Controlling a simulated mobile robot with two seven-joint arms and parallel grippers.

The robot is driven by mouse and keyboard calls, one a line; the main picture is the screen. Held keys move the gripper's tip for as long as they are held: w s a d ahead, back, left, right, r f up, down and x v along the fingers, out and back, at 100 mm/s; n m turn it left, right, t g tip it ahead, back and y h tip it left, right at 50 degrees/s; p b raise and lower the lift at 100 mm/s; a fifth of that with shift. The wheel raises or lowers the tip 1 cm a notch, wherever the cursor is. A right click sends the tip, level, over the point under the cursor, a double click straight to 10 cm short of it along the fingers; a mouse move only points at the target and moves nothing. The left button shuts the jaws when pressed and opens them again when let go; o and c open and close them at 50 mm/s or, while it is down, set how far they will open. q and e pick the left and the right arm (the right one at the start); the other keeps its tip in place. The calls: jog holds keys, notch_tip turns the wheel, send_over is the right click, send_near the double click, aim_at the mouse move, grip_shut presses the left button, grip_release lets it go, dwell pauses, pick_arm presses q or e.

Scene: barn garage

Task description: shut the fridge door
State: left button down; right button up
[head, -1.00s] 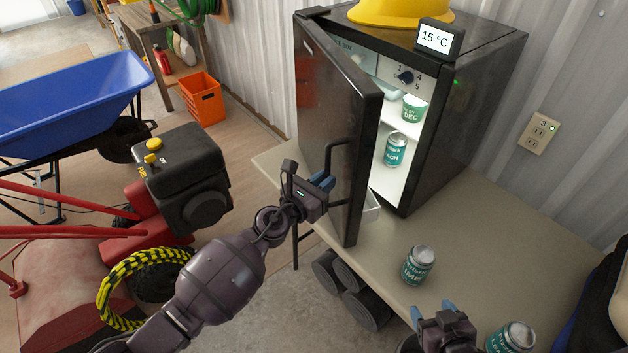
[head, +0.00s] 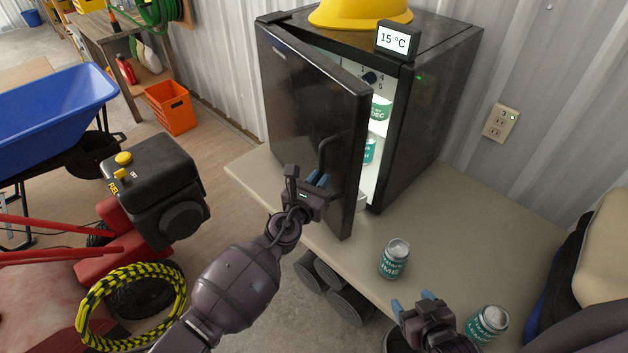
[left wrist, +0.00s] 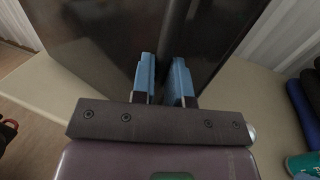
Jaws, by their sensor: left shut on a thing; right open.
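The small black fridge (head: 430,120) stands on the table with its door (head: 305,105) partly open, hinged at the left. A gap on the door's right side shows the lit white inside with cans. My left gripper (head: 317,181) is shut on the door's black handle (head: 324,150). In the left wrist view, the blue fingers (left wrist: 165,80) close around the dark handle (left wrist: 172,45) in front of the door (left wrist: 110,40). My right gripper (head: 412,303) is open and empty, low above the table's front edge, apart from the door.
Two green cans stand on the table (head: 470,215), one (head: 394,259) in front of the fridge and one (head: 487,325) beside my right gripper. A yellow hard hat (head: 360,13) and a temperature display (head: 397,41) sit on top of the fridge. A red machine (head: 155,185) stands at left.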

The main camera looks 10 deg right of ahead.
pick_arm(q)
jog(key=shift+d, duration=0.25)
dwell(0.3)
jog(key=c, duration=1.1)
grip_release()
jog(key=shift+s, duration=0.1)
jog(key=shift+c, duration=0.2)
jog(key=shift+a, duration=0.1)
jog(key=p+v, duration=0.1)
jog(key=v, duration=0.9)
jog(key=shift+s+a+p, duration=0.2)
jog(key=shift+s+p, duration=0.05)
jog(key=shift+p, duration=0.15)
